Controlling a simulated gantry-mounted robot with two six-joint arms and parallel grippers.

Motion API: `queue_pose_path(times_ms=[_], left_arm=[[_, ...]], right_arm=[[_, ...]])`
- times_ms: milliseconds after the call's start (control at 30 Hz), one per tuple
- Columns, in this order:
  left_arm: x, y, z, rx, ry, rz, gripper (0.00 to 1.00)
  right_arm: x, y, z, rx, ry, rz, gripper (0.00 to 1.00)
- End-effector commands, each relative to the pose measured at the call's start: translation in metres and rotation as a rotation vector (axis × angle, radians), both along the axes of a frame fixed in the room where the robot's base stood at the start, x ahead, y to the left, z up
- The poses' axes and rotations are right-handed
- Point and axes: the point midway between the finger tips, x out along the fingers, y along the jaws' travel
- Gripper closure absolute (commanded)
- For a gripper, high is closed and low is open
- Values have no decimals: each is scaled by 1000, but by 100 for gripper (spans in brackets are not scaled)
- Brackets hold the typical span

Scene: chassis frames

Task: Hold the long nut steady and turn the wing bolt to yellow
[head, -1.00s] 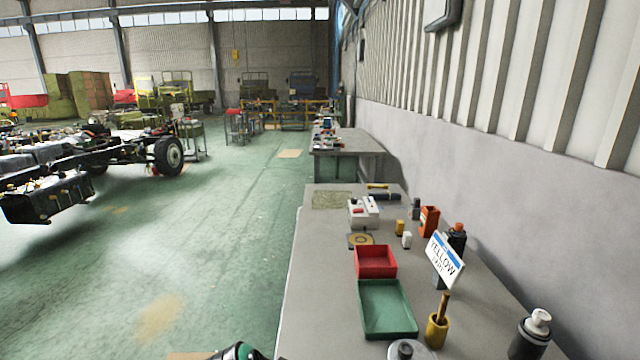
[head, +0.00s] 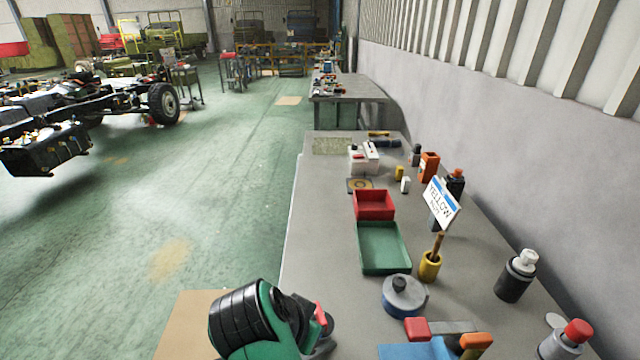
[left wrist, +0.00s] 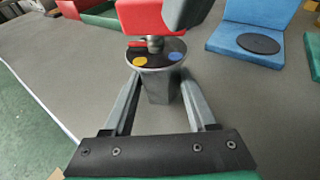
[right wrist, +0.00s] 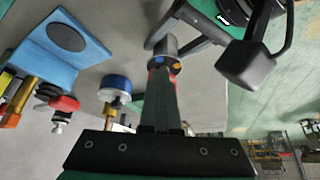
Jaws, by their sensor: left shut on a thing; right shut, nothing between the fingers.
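In the left wrist view, the long nut (left wrist: 158,86) is a grey upright post under a black disc with a yellow dot (left wrist: 139,61) and a blue dot (left wrist: 174,56). My left gripper (left wrist: 160,100) is shut on it, one finger each side. The red wing bolt (left wrist: 145,16) rises from the disc on a short grey stem. In the right wrist view, my right gripper (right wrist: 160,72) is shut and empty, its tips close to the disc and hiding most of the red wing. Touching cannot be told. The left gripper (head: 318,335) shows in the head view; the right does not.
A sign reading YELLOW (head: 441,203) stands on the bench's right side. A blue stand with a black disc (left wrist: 259,43) is beside the nut. Red (head: 374,204) and green (head: 383,248) trays, a blue-grey round piece (head: 404,295) and bottles stand farther along.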

Motion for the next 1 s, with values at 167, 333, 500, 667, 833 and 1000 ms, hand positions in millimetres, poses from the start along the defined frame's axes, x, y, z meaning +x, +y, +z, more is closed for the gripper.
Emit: queue_pose_path(times_ms=[167,333,500,667,833,1000], left_arm=[[0,0,0,1,0,1,74],[0,1,0,1,0,1,74],[0,1,0,1,0,1,74],[0,1,0,1,0,1,74],[0,0,0,1,0,1,74],[0,0,0,1,0,1,74]], right_arm=[[0,-4,0,0,-1,-2,100],[-1,-6,0,0,-1,-2,100],[-1,-6,0,0,-1,-1,100],[-1,-6,0,1,-2,0,100],[-6,-5,0,0,-1,0,100],[-9,-4,0,0,-1,0,100]])
